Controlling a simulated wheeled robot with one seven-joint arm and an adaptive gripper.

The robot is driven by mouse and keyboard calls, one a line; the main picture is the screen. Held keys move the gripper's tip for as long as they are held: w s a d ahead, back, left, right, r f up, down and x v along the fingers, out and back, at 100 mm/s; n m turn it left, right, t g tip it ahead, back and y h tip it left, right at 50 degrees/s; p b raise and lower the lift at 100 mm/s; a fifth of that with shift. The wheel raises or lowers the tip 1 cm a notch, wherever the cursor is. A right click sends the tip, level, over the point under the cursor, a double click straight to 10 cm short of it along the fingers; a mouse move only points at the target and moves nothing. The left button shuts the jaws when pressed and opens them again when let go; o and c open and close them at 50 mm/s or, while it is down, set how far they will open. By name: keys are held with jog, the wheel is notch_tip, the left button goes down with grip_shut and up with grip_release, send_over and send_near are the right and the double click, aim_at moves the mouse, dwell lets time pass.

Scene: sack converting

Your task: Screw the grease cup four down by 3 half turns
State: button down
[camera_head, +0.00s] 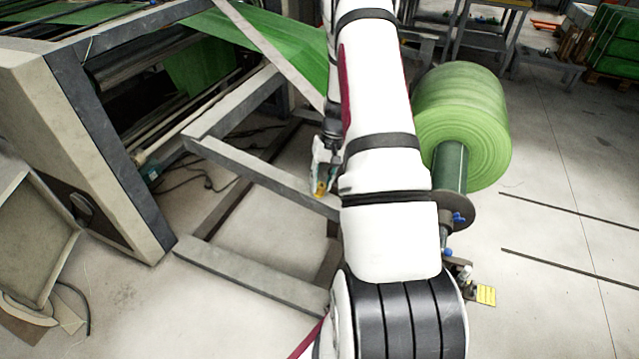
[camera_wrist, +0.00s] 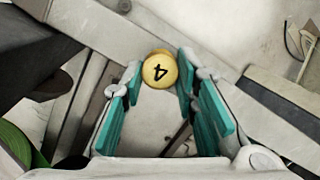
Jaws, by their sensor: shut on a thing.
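Grease cup four is a round yellow-tan cap with a black "4" on it (camera_wrist: 160,70). In the wrist view it sits between the tips of my gripper (camera_wrist: 158,78), whose teal-padded fingers close on its two sides. In the head view my gripper (camera_head: 320,180) is small, beside the grey frame beam and partly hidden by my arm. A bit of yellow (camera_head: 320,189) shows at its tips there. What lies under the cap is hidden in both views.
Grey frame beams (camera_head: 260,181) run around the gripper. A large green roll (camera_head: 463,110) on a shaft stands to the right of my arm. The machine housing (camera_head: 85,130) with green sheet stands at left. Bare floor (camera_head: 255,235) shows between the beams.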

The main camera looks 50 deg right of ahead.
jog(key=m+b, duration=0.1)
jog(key=m, duration=0.2)
jog(key=m+t, duration=0.1)
jog(key=m, duration=0.2)
jog(key=shift+s+d+y+b, duration=0.15)
jog(key=shift+y+b, duration=0.2)
jog(key=shift+y, duration=0.05)
jog(key=m+t+b, duration=0.1)
jog(key=m, duration=0.3)
jog(key=shift+s, duration=0.1)
jog(key=m+t, duration=0.1)
jog(key=m, duration=0.2)
jog(key=shift+s+f+m+b, duration=0.1)
jog(key=shift+m+b, duration=0.3)
jog(key=m+t+b, duration=0.1)
jog(key=m, duration=0.5)
jog(key=shift+s+h+b, duration=0.1)
jog(key=shift+h+b, duration=0.3)
jog(key=m, duration=0.2)
jog(key=m+h+b, duration=0.1)
jog(key=m, duration=0.3)
jog(key=shift+s+a+m+t+b, duration=0.1)
jog(key=shift+a+m+t+b, duration=0.2)
jog(key=shift+m+t+b, duration=0.1)
jog(key=c, duration=1.2)
grip_release()
jog(key=shift+c, duration=0.2)
